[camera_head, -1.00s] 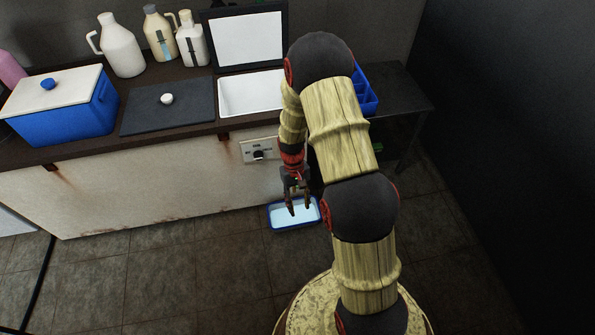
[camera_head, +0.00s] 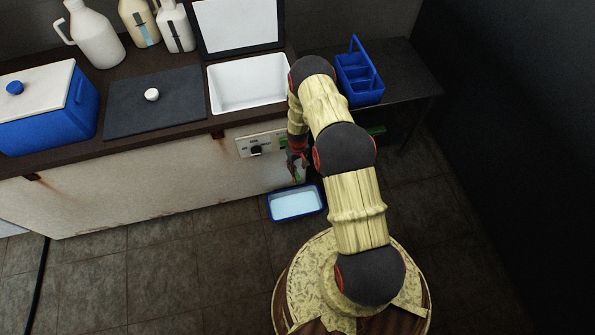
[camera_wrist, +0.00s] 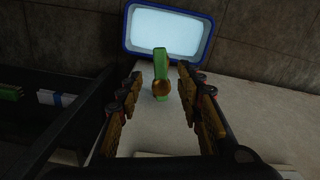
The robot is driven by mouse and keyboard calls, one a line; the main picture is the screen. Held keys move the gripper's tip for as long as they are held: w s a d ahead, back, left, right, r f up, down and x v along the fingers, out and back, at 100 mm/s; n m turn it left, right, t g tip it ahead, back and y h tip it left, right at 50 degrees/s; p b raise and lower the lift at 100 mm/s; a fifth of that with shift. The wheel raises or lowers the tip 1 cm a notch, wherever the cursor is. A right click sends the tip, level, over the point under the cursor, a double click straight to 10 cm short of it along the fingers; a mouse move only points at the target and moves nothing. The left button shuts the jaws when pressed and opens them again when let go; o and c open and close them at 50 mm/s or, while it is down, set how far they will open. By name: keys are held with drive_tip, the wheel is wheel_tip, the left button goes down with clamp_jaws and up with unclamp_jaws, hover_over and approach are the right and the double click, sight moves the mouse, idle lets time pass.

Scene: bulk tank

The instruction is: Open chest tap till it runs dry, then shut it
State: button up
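The chest tap (camera_wrist: 161,75) shows in the wrist view as a green lever with a round brass knob, on the pale front of the long white chest (camera_head: 150,195). The lever points toward the blue tray. My gripper (camera_wrist: 159,72) is open, with one finger on each side of the lever; I cannot tell whether either touches it. In the head view my gripper (camera_head: 299,165) is low at the chest front, partly hidden by my arm. The blue tray (camera_head: 271,211) on the floor holds pale liquid; it also shows in the wrist view (camera_wrist: 128,30). No stream is discernible.
A white basin (camera_head: 215,90) with a raised lid (camera_head: 236,25) is set in the dark counter. A control panel (camera_head: 258,145) is on the chest front. A blue cooler (camera_head: 75,110) and several jugs (camera_head: 92,38) stand left. A blue caddy (camera_head: 362,95) sits on the dark side table.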

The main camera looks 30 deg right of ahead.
sight(298, 176)
wheel_tip(298, 176, down, 8)
drive_tip(key=shift+r+b, duration=0.25)
drive_tip(key=shift+b, duration=1)
clamp_jaws()
